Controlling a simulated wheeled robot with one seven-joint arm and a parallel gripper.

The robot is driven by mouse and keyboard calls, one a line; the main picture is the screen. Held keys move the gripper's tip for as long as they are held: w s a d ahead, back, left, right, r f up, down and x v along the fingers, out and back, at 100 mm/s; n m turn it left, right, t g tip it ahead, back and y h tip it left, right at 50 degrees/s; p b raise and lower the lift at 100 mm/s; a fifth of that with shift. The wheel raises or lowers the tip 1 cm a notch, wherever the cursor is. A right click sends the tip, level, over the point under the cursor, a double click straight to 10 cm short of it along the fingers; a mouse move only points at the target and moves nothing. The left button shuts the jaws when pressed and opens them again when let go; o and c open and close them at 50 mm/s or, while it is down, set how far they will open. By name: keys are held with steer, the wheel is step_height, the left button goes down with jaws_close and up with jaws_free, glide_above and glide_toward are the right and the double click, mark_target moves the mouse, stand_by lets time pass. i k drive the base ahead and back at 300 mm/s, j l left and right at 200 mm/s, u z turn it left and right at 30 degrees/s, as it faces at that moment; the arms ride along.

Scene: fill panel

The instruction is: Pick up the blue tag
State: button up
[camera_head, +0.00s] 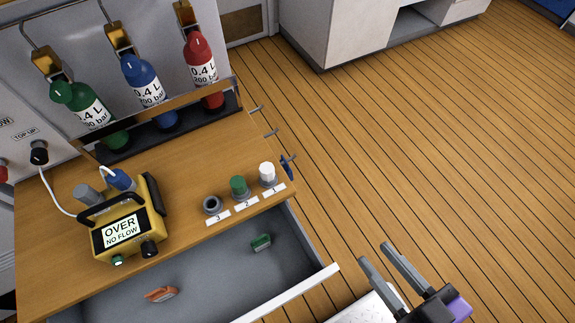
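The blue tag (287,168) hangs at the right side of the wooden bench, by the lowest of the side pegs. It is small and seen nearly edge-on, partly hidden by the bench edge. My gripper (375,253) is at the lower right, over the floor, to the right of and below the tag in the picture. Its two grey fingers are apart with nothing between them. They do not touch the tag.
An open grey drawer (205,272) holds a green tag (261,242) and an orange tag (161,294). A yellow meter (126,222) and numbered fittings stand on the bench top (180,180). Three bottles stand behind. Wooden floor (420,150) to the right is clear.

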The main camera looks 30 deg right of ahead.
mark_target(286, 168)
steer(key=i+l+u, duration=0.25)
steer(key=l, duration=0.9)
steer(key=i+l+u, duration=0.25)
steer(key=l, duration=0.95)
steer(key=l+u, duration=0.25)
steer(key=l, duration=0.95)
